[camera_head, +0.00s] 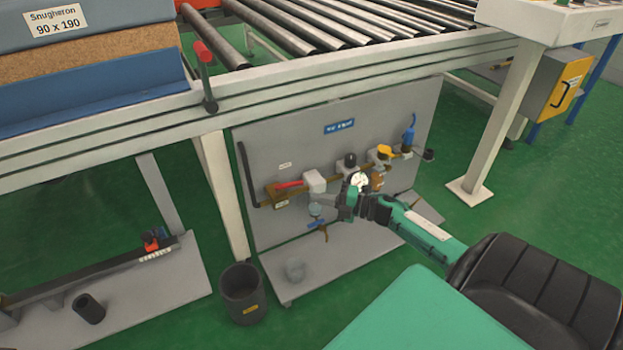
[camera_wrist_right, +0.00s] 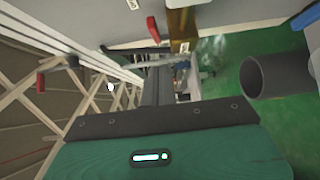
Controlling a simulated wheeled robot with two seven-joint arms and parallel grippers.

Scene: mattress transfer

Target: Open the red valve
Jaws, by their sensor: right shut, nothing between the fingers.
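The red valve's handle (camera_head: 288,184) lies roughly level on the left part of the brown pipe on the grey panel (camera_head: 262,140). In the right wrist view a red handle (camera_wrist_right: 151,28) beside a brass-coloured block appears to be the same valve. My right gripper (camera_head: 345,203) is in front of the panel, to the right of the red handle and a little lower, apart from it. It is shut and empty. In the wrist view its dark fingers (camera_wrist_right: 160,85) point up the picture. My left gripper is not in view.
A blue-handled tap (camera_head: 317,225) hangs below the pipe; a yellow handle (camera_head: 388,150) and a blue part (camera_head: 409,134) are farther right. A dark bin (camera_head: 241,290) stands at the panel's left foot. The roller conveyor frame (camera_head: 300,82) runs above. A red-gripped lever (camera_head: 204,55) rises from it.

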